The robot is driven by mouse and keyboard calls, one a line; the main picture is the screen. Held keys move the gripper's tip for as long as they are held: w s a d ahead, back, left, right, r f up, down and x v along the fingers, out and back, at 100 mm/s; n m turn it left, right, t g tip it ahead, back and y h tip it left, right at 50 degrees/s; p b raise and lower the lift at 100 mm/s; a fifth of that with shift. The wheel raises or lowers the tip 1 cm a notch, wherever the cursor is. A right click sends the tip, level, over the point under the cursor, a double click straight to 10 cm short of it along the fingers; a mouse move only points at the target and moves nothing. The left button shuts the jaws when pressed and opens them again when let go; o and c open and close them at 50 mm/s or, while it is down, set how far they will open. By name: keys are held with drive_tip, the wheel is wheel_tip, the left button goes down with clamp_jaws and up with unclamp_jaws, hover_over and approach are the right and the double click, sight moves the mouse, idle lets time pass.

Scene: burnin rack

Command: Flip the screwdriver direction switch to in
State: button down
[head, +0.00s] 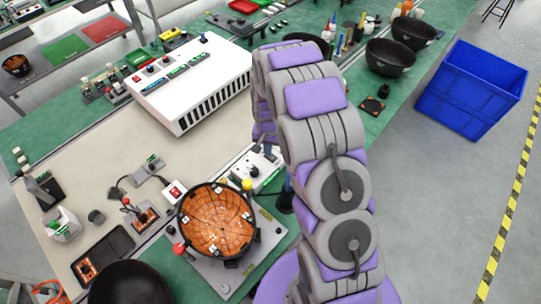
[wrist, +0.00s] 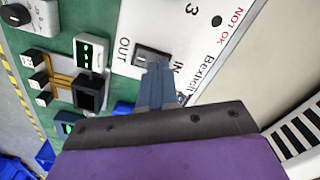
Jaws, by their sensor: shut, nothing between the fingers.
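The direction switch (wrist: 150,53) is a small dark rocker on a white panel (wrist: 178,28) in the wrist view. The word OUT is printed on its left side and IN on its right side. My gripper (wrist: 158,68) is shut and empty. Its blue-grey fingertips lie over the IN side of the switch and hide part of it. I cannot tell whether they touch it or which way the rocker is tipped.
A round black bowl with an orange inside (head: 217,222) sits on a fixture left of my arm. A large white vented unit (head: 190,85) stands behind it. Small dark and white modules (wrist: 88,92) lie left of the panel in the wrist view. A blue bin (head: 472,90) stands on the floor.

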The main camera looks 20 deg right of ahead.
drive_tip(key=shift+f, duration=0.4)
drive_tip(key=shift+r, duration=0.15)
drive_tip(key=shift+r+p, duration=0.55)
drive_tip(key=shift+r, duration=1.3)
drive_tip(key=shift+r+p, duration=0.45)
drive_tip(key=shift+r, duration=1.1)
